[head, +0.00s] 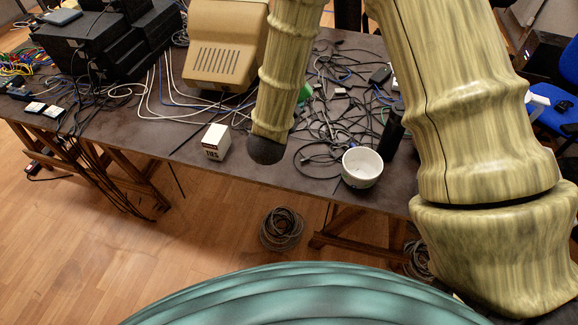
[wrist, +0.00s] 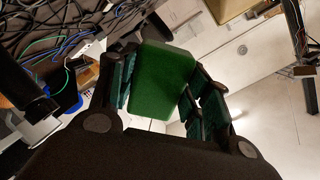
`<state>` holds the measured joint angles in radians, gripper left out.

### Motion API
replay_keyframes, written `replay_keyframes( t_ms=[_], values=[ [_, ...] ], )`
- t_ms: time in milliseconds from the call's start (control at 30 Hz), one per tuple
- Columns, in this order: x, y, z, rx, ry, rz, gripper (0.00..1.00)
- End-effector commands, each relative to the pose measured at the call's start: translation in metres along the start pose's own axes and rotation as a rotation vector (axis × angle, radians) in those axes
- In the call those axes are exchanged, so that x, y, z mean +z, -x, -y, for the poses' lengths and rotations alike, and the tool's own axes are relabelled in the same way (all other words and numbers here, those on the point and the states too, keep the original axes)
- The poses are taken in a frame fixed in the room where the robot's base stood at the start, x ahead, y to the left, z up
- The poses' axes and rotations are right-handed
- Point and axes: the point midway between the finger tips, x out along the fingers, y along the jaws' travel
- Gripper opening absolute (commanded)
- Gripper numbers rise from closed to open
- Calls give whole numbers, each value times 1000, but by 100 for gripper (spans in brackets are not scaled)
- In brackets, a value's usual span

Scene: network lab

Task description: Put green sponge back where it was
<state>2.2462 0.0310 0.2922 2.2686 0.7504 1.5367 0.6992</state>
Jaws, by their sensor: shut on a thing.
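The green sponge (wrist: 160,82) is between the two fingers of my gripper (wrist: 163,76) in the wrist view, and the fingers are shut on it. In the head view a small green part of the sponge (head: 305,92) shows just right of my arm, above the table. My gripper is hidden behind my arm in the head view. The place where the sponge was before cannot be told from these frames.
The dark table (head: 120,120) holds tangled cables (head: 335,115), a white bowl (head: 362,167), a black cylinder (head: 392,133), a small white box (head: 216,142) and a beige monitor (head: 222,45). Black network boxes (head: 110,45) stand at the left. Bare table shows near the front edge.

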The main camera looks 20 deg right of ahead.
Motion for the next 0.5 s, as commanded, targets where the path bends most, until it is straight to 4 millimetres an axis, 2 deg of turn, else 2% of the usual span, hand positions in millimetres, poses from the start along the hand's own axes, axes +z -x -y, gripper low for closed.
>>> replay_keyframes(
  t_ms=[33,200,500],
  values=[
    [-1,-8,-15,69,-19,-11,29],
    [-1,-19,-50,297,-70,-6,29],
    [17,-20,-97,658,-191,90,29]
  ],
)
